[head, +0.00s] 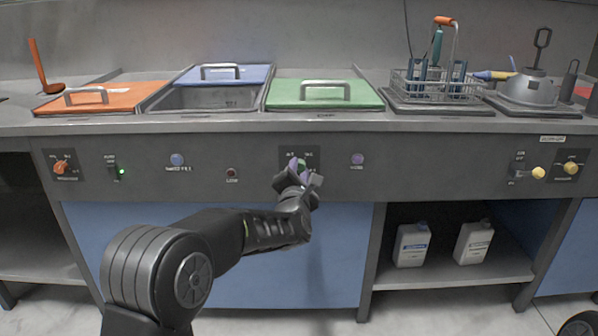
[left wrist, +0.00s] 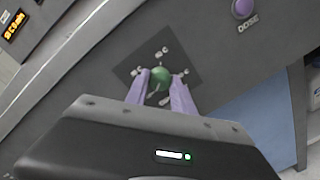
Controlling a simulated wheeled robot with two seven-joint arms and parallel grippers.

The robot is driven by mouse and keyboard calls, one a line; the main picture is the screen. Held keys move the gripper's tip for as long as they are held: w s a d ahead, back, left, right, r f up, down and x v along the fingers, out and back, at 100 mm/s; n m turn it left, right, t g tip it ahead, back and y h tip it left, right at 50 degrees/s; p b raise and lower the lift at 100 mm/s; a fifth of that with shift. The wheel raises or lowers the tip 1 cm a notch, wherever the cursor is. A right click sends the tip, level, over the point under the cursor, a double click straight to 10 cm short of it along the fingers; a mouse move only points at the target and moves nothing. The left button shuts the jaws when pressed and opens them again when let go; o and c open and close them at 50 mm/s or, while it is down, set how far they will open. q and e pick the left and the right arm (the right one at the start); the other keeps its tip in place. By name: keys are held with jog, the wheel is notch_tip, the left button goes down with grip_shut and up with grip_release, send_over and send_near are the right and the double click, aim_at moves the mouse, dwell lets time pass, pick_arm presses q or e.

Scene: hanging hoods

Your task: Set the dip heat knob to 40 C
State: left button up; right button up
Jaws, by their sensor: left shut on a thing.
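The dip heat knob is green and sits on a dark plate in the middle of the front panel, below the green lid. In the left wrist view the green knob (left wrist: 160,77) shows between the two purple fingers, with a pale line at its lower edge and small temperature marks around it, too small to read surely. My left gripper (head: 299,170) is at the knob in the head view, hiding most of it. It also shows in the left wrist view (left wrist: 161,88), with its fingers shut on the knob's two sides. My right gripper is not in view.
A purple DOSE button (head: 357,160) is right of the knob. A red button (head: 231,173) and a purple-blue button (head: 177,160) are to the left. An orange knob (head: 61,168) and yellow knob (head: 571,168) sit at the panel's ends. The green lid (head: 290,94) lies above.

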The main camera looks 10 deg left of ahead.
pick_arm(q)
grip_shut()
